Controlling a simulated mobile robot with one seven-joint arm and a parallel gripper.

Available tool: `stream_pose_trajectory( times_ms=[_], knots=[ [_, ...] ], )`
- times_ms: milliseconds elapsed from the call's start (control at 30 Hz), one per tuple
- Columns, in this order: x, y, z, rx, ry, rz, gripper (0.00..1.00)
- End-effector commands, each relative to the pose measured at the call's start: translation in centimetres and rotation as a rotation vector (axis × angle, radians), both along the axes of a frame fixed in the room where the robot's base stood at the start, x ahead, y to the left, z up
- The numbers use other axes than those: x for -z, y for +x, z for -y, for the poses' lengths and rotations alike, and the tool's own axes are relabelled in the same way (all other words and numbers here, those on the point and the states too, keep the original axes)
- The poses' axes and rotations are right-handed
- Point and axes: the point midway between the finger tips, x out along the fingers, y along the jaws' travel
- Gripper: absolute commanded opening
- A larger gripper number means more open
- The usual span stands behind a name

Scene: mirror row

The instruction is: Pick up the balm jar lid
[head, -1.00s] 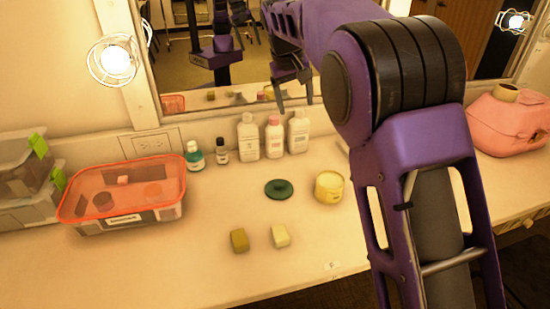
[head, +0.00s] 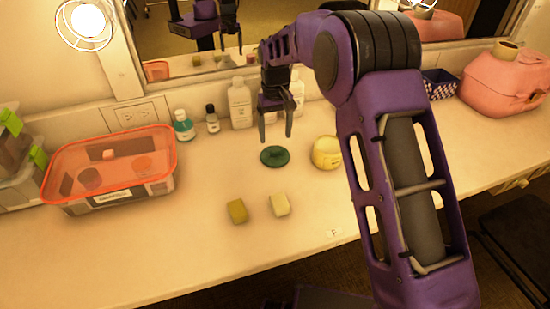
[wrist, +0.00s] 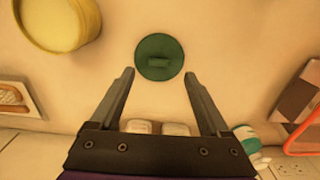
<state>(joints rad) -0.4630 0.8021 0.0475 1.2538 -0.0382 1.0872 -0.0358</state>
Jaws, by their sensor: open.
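The balm jar lid (head: 274,156) is a dark green disc with a raised bar handle, lying flat on the counter. In the wrist view the lid (wrist: 159,57) sits just beyond and between my fingertips. My gripper (head: 276,140) is open and points down above the lid, apart from it, with nothing between its fingers. Its two fingers also show in the wrist view (wrist: 158,74). A round yellow jar (head: 326,152) stands just right of the lid; part of it shows in the wrist view (wrist: 58,22).
Two small blocks, olive (head: 237,211) and pale yellow (head: 279,204), lie in front of the lid. Bottles (head: 240,106) stand behind, against the mirror wall. An orange-rimmed bin (head: 110,190) is left; a pink case (head: 500,85) is right.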

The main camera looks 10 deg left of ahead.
Motion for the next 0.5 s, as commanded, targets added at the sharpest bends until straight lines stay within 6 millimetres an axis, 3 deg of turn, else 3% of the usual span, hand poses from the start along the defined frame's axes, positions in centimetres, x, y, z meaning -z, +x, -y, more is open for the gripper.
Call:
stream_pose_trajectory(
  times_ms=[333, 500],
  knots=[
    [2.5, 0.2, -0.1, 0.0, -0.001, -0.001, 0.8],
    [5.1, 0.6, -0.2, -0.001, -0.001, -0.002, 0.8]
  ],
)
